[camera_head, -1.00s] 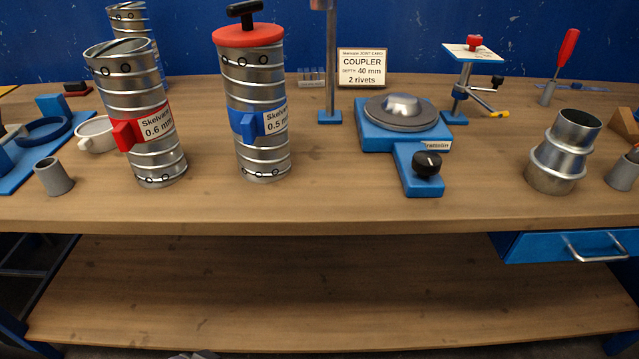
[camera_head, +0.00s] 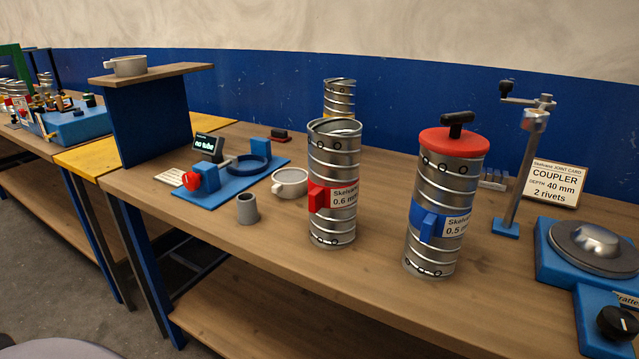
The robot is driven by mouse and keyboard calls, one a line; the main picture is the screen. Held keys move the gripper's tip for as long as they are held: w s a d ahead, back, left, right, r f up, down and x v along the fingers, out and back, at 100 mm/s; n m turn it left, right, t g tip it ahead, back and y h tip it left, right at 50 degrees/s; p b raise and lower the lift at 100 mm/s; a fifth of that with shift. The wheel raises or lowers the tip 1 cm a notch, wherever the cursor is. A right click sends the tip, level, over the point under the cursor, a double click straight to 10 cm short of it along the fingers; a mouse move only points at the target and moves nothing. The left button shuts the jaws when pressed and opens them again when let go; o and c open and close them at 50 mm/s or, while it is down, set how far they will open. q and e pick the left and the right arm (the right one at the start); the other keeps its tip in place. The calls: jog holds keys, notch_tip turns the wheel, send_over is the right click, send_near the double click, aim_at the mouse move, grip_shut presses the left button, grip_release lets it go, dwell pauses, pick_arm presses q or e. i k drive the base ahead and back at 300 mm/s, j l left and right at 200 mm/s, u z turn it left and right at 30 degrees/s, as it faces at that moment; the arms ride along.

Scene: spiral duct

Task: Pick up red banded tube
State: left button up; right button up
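The red banded tube (camera_head: 332,218) is a ribbed metal duct with a red clip and a label reading 0.6 mm. It stands upright near the front edge of the wooden bench, left of the blue banded tube, with an open top. The blue banded tube (camera_head: 427,249) has a blue clip, a 0.5 mm label and a red lid with a black handle. A clear gap separates the two tubes. Neither of my grippers shows in the head view.
A third metal tube (camera_head: 339,94) stands behind the red banded one. A white cup (camera_head: 290,184), a grey cup (camera_head: 247,209) and a blue fixture (camera_head: 222,181) are to the left. A blue stand (camera_head: 506,228), a card (camera_head: 553,185) and a blue dial device (camera_head: 597,300) are to the right.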

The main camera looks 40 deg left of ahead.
aim_at(334, 144)
jog(key=u, duration=1.05)
